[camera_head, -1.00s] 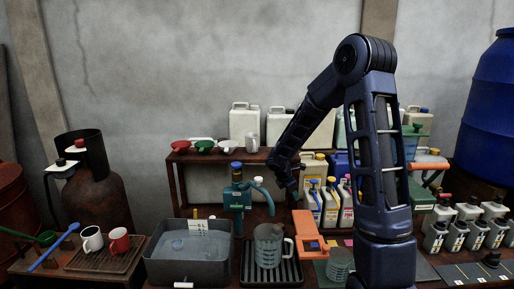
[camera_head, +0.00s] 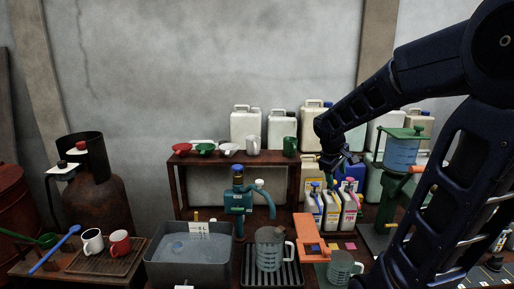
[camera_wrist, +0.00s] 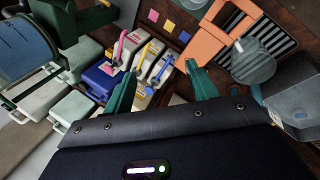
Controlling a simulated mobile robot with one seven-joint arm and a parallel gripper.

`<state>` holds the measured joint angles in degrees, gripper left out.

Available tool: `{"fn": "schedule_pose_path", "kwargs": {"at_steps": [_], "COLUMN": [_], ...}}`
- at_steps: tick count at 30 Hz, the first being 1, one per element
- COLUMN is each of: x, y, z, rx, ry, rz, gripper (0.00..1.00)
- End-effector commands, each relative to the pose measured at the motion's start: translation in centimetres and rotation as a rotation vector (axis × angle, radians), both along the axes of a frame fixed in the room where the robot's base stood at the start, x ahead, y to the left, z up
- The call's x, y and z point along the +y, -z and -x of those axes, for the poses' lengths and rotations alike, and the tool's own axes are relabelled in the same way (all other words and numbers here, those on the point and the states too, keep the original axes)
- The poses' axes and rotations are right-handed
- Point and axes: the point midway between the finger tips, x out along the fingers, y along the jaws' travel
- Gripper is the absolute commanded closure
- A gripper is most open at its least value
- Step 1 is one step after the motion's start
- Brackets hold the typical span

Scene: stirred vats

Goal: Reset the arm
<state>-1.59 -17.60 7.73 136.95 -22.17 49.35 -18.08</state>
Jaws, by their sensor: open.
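My arm is dark blue and fills the right side of the head view. My gripper (camera_head: 335,168) hangs at its end, in front of the shelf's right end and near the small jugs with coloured caps. In the wrist view my gripper (camera_wrist: 163,72) shows two green fingers spread apart with nothing between them. The small jugs (camera_wrist: 128,52) show beyond the fingers in that view, to the left and middle. My arm hides part of the bench's right side in the head view.
A wooden shelf (camera_head: 236,160) carries funnels and a mug. Below stand a grey water basin (camera_head: 187,270), a teal pump (camera_head: 238,198), a measuring jug (camera_head: 268,250) and an orange clamp-like piece (camera_head: 310,238). A green stand with a clear vessel (camera_head: 400,152) is close to my arm.

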Motion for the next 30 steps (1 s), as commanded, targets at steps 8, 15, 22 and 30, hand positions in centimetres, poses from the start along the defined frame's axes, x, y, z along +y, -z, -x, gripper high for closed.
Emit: {"fn": "schedule_pose_path", "kwargs": {"at_steps": [8,15,22,30], "x": [-1.0,-1.0,-0.7,-0.7], "y": [-2.6,-3.7,-4.1,-4.1], "z": [6.4,11.4,14.2,14.6], "rx": [-0.107,-0.18,-0.214,-0.218], "ry": [0.265,0.47,0.582,0.603], "rz": [-0.187,-0.367,-0.485,-0.506], "gripper": [0.42,0.42,0.42,0.42]}}
